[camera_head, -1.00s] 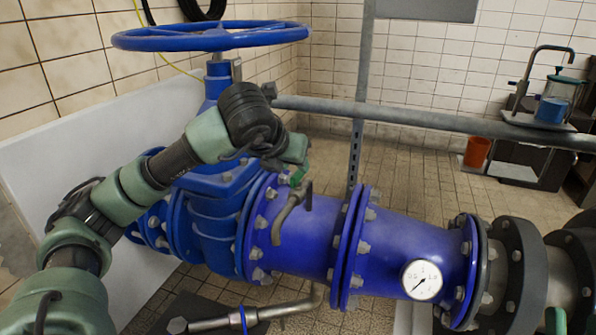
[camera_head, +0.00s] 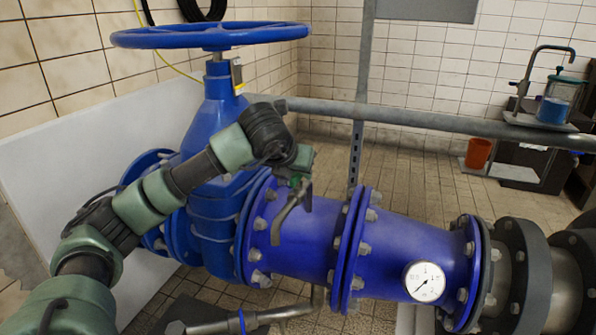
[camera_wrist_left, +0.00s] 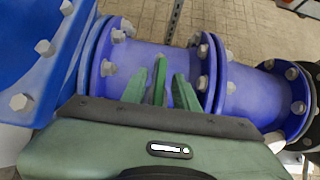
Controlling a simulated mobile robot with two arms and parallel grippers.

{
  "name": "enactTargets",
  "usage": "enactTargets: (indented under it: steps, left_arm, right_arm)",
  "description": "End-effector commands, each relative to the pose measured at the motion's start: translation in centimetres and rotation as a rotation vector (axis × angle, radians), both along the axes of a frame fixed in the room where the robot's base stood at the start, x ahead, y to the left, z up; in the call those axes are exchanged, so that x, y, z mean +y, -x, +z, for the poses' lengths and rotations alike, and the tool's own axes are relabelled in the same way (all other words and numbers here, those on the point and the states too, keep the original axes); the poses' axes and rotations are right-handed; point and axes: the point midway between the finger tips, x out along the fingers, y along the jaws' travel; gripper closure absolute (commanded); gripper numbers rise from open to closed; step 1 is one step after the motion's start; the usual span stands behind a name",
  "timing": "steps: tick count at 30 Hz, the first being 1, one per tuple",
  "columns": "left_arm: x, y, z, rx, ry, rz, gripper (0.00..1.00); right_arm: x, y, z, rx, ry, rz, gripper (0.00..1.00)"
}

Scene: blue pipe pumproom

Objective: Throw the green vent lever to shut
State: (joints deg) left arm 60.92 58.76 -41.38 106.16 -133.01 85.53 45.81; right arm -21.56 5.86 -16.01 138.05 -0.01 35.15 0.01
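The green vent lever (camera_wrist_left: 160,78) stands up on the blue pipe in the left wrist view. It sits on a small metal tap with a bent spout (camera_head: 290,213), in front of the pipe in the head view. My left gripper (camera_wrist_left: 159,90) has one green finger on each side of the lever, with narrow gaps showing between. It is open around the lever. In the head view my left gripper (camera_head: 299,172) is above the tap and largely hides the lever. My right gripper is not in view.
A blue handwheel (camera_head: 212,37) tops the large valve behind my left arm. A grey rail (camera_head: 420,121) runs behind the pipe. A pressure gauge (camera_head: 425,282) faces me at right. A lower metal pipe (camera_head: 285,312) runs beneath. An orange bucket (camera_head: 478,153) stands far back.

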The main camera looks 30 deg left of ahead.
Motion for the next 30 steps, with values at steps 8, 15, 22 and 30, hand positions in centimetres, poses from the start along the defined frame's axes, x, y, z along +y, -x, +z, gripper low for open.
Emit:
enactTargets:
  steps: [8,15,22,30]
  left_arm:
    - [0.0,0.0,0.0,0.000,0.001,-0.001,1.00]
    - [0.1,0.1,0.0,0.000,0.004,-0.037,1.00]
    - [0.2,0.0,0.0,-0.004,0.018,-0.164,1.00]
    - [0.3,0.0,0.2,-0.009,0.045,-0.404,1.00]
  right_arm:
    - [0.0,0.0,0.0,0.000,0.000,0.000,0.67]
    - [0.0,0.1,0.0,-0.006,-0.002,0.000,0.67]
    - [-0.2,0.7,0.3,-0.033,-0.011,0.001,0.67]
    - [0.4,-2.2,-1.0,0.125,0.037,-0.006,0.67]
